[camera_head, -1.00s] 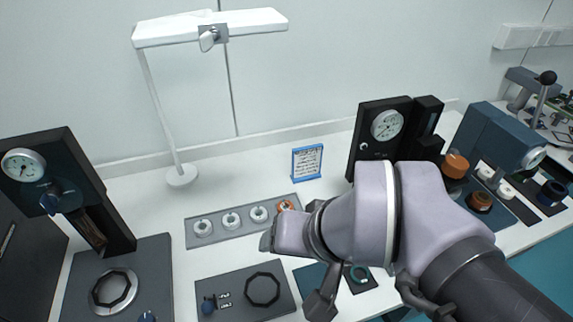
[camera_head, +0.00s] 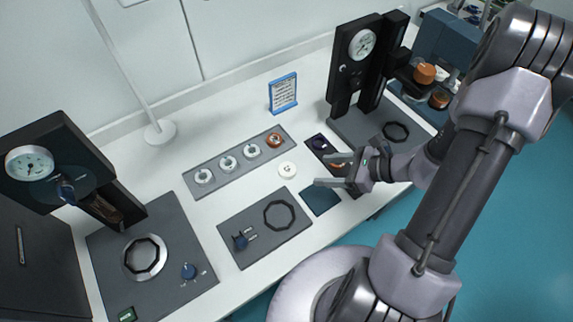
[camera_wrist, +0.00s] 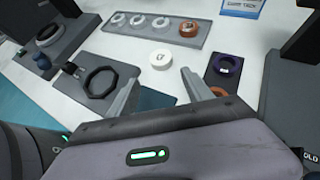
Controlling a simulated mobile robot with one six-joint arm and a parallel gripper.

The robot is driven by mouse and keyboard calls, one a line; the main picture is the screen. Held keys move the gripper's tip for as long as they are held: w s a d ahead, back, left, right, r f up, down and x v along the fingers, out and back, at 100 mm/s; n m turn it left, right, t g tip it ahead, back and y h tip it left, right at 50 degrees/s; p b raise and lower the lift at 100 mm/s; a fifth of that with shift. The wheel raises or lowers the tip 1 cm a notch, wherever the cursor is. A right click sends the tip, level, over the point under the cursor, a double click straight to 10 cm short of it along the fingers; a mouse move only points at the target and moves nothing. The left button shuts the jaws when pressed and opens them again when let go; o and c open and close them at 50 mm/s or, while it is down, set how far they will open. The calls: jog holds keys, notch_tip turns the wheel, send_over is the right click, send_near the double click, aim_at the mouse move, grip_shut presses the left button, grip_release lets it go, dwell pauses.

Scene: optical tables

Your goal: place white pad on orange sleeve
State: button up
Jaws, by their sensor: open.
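The white pad (camera_head: 287,170) is a small white disc lying flat on the white table, with a small dark mark on top. It also shows in the wrist view (camera_wrist: 160,59), beyond the fingertips. My gripper (camera_head: 327,169) is open and empty, with its fingers pointing at the pad and apart from it. An orange ring (camera_head: 274,140) sits at the right end of a grey tray. Another orange ring (camera_wrist: 218,92) shows partly behind my right finger, on a dark tray. An orange cylinder (camera_head: 425,73) is at the blue machine. I cannot tell which is the sleeve.
The grey tray (camera_head: 191,181) also holds three white rings. A dark mat (camera_head: 249,220) with a black ring lies in front; a teal mat (camera_head: 320,199) is below my gripper. A purple ring (camera_wrist: 228,65) is on the dark tray. Black gauge presses stand left and right.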

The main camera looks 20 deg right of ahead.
jog(key=b, duration=0.2)
send_near(287, 169)
jog(key=shift+w+a+f, duration=0.2)
jog(key=shift+a+f, duration=0.2)
jog(key=shift+f, duration=0.2)
jog(key=shift+w+a+f, duration=0.2)
jog(key=shift+a+f, duration=0.2)
jog(key=shift+f, duration=0.15)
jog(key=x, duration=0.3)
jog(key=b+x, duration=0.1)
jog(key=x, duration=0.2)
jog(key=shift+w+r+b, duration=0.2)
jog(key=shift+r+b, duration=0.1)
jog(key=shift+r, duration=0.1)
jog(key=c, duration=1.3)
